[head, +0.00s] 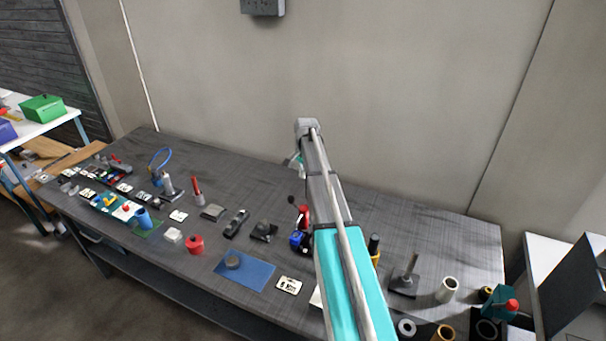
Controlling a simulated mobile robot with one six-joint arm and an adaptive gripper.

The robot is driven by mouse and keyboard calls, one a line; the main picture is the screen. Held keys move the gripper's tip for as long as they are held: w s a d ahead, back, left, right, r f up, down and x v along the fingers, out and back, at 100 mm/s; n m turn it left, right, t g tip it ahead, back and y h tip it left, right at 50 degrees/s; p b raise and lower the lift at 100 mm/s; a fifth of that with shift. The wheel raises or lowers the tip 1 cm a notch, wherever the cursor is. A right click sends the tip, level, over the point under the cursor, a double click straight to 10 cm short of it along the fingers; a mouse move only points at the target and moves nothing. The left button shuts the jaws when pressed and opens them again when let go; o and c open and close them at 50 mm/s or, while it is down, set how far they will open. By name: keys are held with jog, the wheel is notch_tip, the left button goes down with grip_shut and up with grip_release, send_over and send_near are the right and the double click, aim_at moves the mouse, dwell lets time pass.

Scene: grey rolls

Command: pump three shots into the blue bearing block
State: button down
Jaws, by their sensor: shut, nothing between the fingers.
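A small blue block (296,239), which looks like the blue bearing block, sits on the grey bench just left of my arm. Dark parts are beside it. A red upright piece (304,214) stands right behind it, with a black knob (291,199) at its upper left; these look like part of one pump or lever device. My arm covers their right side, so I cannot tell if the block touches the device.
A blue mat (258,279) with a grey round piece lies front-centre. A red roll (195,244), a blue cylinder (144,218) and a stand with a blue hose (168,184) are left. A white roll (447,289) and rings crowd the right. The bench's back strip is mostly clear.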

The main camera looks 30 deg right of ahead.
aim_at(294, 203)
jog(key=s+a+f+b, duration=0.1)
jog(key=a+f+b, duration=0.3)
jog(key=f+b, duration=0.1)
jog(key=shift+s+f, duration=0.35)
jog(key=shift+f, duration=0.15)
dwell(0.5)
jog(key=shift+s+d, duration=0.15)
jog(key=shift+d, duration=0.05)
